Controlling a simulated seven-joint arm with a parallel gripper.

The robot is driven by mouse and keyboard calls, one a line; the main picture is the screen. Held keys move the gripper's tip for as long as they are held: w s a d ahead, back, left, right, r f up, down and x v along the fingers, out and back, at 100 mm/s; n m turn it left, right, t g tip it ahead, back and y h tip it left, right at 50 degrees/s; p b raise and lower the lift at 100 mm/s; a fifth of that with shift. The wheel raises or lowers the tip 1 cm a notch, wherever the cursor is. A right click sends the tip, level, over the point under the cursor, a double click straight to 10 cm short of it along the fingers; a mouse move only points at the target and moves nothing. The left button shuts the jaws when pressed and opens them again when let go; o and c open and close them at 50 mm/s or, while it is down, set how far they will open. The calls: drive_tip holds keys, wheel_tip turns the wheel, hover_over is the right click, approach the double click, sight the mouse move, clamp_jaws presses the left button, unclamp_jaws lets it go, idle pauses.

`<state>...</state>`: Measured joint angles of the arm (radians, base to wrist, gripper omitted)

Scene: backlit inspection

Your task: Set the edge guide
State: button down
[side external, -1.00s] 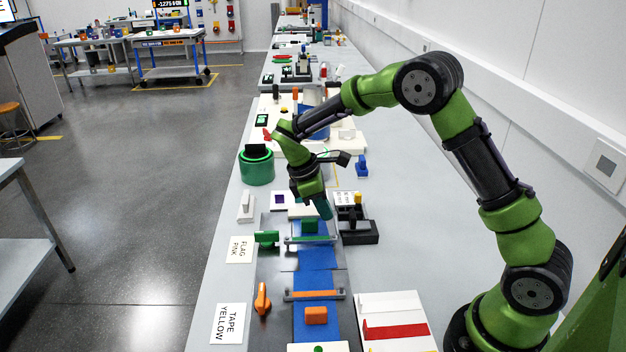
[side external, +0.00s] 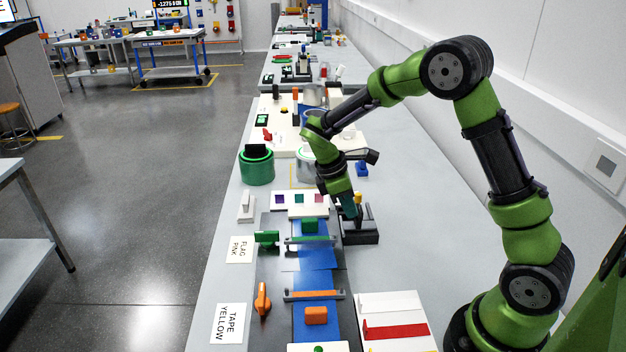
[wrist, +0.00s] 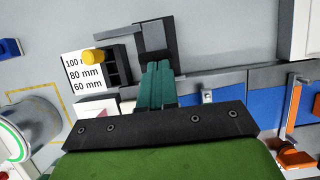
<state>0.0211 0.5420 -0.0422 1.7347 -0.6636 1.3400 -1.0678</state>
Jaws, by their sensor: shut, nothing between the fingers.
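The edge guide (side external: 361,237) is a dark block assembly at the right edge of the blue strip, beyond the nearer orange and green pieces. A yellow knob (wrist: 93,56) sits beside its white scale plate (wrist: 84,74), marked 100, 80 and 60 mm. A dark block with a grey bar (wrist: 155,38) stands past my fingertips in the wrist view. My gripper (wrist: 157,84) has teal fingers, shut and empty, pointing down over the guide. In the side external view my gripper (side external: 352,213) hides part of the guide; I cannot tell whether it touches.
A blue strip (side external: 318,257) runs along the bench, with a green block (side external: 310,226) and an orange bar (side external: 314,294) across it. Cards (side external: 229,323) lie at left. A metal cylinder (wrist: 32,125) stands left in the wrist view. Bench right of the guide is clear.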

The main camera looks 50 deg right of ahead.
drive_tip(key=shift+w+a, duration=1.25)
drive_tip(key=shift+w, duration=0.05)
drive_tip(key=w+a+v, duration=0.1)
drive_tip(key=v, duration=0.9)
drive_tip(key=x, duration=1)
drive_tip(key=shift+f, duration=0.1)
drive_tip(key=shift+s+d, duration=0.9)
drive_tip(key=shift+d, duration=0.05)
drive_tip(key=shift+s+d, duration=0.5)
drive_tip(key=shift+d, duration=0.1)
